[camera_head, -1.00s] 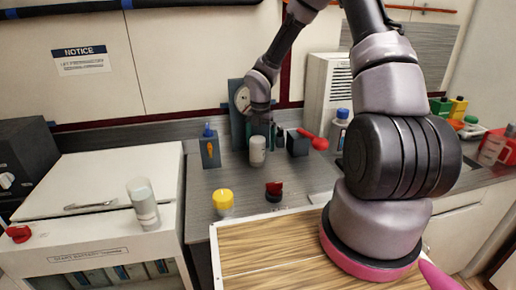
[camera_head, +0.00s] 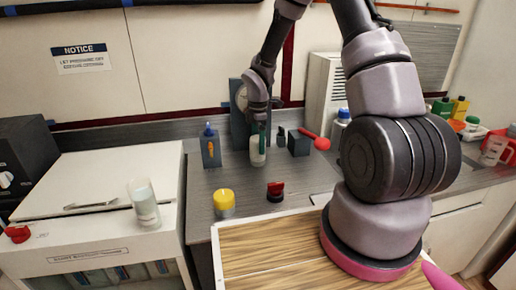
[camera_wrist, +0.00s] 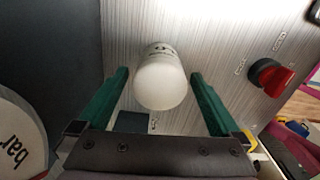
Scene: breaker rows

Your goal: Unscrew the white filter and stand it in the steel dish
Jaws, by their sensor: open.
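The white filter (camera_head: 257,156) is a pale upright cylinder below the round gauge of the grey panel. In the wrist view the filter (camera_wrist: 160,84) shows its rounded white end and some dark print. My gripper (camera_head: 259,134) is at the filter, its green fingers overlapping it in the head view. In the wrist view the fingers are open, one on each side of the filter, with gaps visible. The filter's far end and its mounting are hard to make out. I cannot make out a steel dish with certainty.
A yellow-capped knob (camera_head: 224,201) and a red switch (camera_head: 275,191) are in front on the grey surface. A dark box (camera_head: 299,142) and a red handle (camera_head: 317,140) are right of the filter. A clear-and-white cylinder (camera_head: 143,204) stands on the left cabinet.

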